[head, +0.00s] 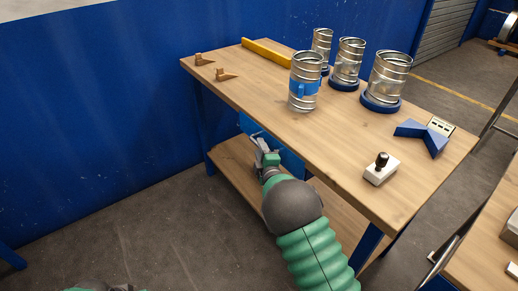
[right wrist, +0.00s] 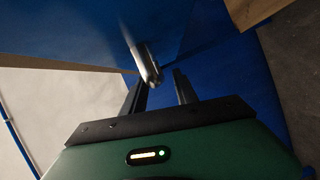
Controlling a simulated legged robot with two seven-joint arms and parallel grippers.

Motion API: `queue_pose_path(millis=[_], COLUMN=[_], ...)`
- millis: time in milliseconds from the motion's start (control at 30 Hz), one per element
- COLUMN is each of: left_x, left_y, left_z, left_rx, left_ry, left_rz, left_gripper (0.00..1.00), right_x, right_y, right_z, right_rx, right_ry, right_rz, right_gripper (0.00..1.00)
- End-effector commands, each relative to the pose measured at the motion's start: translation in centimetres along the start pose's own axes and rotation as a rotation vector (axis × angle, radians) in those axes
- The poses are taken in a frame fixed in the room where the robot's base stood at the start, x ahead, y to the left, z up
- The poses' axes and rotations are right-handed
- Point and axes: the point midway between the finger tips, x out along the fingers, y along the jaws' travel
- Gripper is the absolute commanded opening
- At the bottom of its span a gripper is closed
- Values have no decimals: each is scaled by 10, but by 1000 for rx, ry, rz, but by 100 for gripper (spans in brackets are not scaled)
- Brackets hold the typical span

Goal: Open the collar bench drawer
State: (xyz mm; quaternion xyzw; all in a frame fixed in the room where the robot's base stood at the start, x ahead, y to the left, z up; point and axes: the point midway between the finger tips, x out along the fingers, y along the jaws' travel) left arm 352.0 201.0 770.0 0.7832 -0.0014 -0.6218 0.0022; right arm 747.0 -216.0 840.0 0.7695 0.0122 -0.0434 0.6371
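The collar bench drawer (head: 291,162) is a blue box under the front edge of the wooden bench top, partly hidden by my right arm. In the right wrist view its blue front (right wrist: 85,30) fills the upper left, with a silver bar handle (right wrist: 149,66) sticking out. My right gripper (head: 255,138) is at the drawer front. In the right wrist view its two dark fingers (right wrist: 160,88) are apart, with the handle's end close to the left finger, toward the gap. Contact cannot be told. My left gripper is out of view.
The bench top (head: 345,140) carries several metal duct pieces (head: 305,80), some on blue bases, a yellow bar (head: 266,53), a blue angled block (head: 425,135) and a white block with a black knob (head: 381,170). A lower shelf (head: 232,165) lies beneath. Floor (head: 150,220) at left is clear.

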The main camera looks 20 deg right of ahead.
Motion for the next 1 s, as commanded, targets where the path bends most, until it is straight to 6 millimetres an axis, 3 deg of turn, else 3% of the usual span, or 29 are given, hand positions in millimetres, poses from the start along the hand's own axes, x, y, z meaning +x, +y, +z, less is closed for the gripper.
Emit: queue_pose_path(millis=[133,400,667,1000], left_x=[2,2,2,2], left_y=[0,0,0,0], left_z=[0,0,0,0], left_rx=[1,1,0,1], left_ry=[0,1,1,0], left_rz=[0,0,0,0], left_gripper=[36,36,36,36], right_x=[14,16,16,16], right_y=[0,0,0,-1], right_z=[1,-1,0,1], right_rx=[0,0,0,0], right_ry=[-1,-1,-1,-4], right_rz=[0,0,0,-3], right_gripper=[35,35,1,0])
